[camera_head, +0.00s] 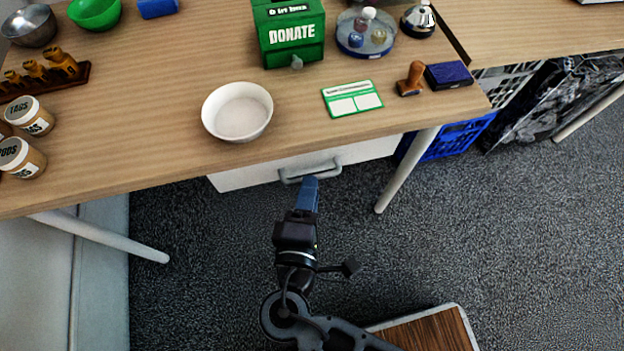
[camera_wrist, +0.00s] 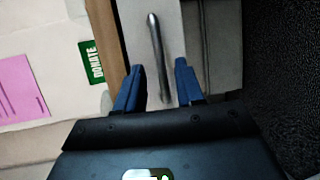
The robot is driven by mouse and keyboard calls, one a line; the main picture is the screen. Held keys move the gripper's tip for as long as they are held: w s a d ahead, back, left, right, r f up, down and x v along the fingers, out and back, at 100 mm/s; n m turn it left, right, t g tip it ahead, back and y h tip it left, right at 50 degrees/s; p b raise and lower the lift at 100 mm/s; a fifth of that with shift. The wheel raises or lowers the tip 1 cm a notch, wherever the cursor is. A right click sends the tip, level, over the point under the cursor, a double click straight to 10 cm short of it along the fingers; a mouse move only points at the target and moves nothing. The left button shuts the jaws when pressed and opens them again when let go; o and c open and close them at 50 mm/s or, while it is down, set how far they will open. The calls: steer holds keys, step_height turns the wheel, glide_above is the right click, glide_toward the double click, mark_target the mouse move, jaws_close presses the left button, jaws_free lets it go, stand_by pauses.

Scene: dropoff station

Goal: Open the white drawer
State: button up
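The white drawer (camera_head: 240,178) hangs under the front edge of the wooden table. Its front carries a grey bar handle (camera_head: 332,172). In the wrist view the drawer front (camera_wrist: 198,45) and the handle (camera_wrist: 156,50) lie ahead of my gripper. My gripper (camera_head: 309,182) is at the handle in the head view, with blue fingers. In the wrist view the fingers of my gripper (camera_wrist: 163,82) are spread apart.
The wooden table (camera_head: 160,130) holds a white bowl (camera_head: 237,112), a green donate box (camera_head: 290,32), a green card (camera_head: 352,98) and a stamp (camera_head: 411,79). A table leg (camera_head: 405,172) and a blue crate (camera_head: 455,138) stand right of the drawer.

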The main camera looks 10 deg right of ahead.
steer(key=x, duration=0.3)
jaws_close()
stand_by(0.4)
stand_by(0.4)
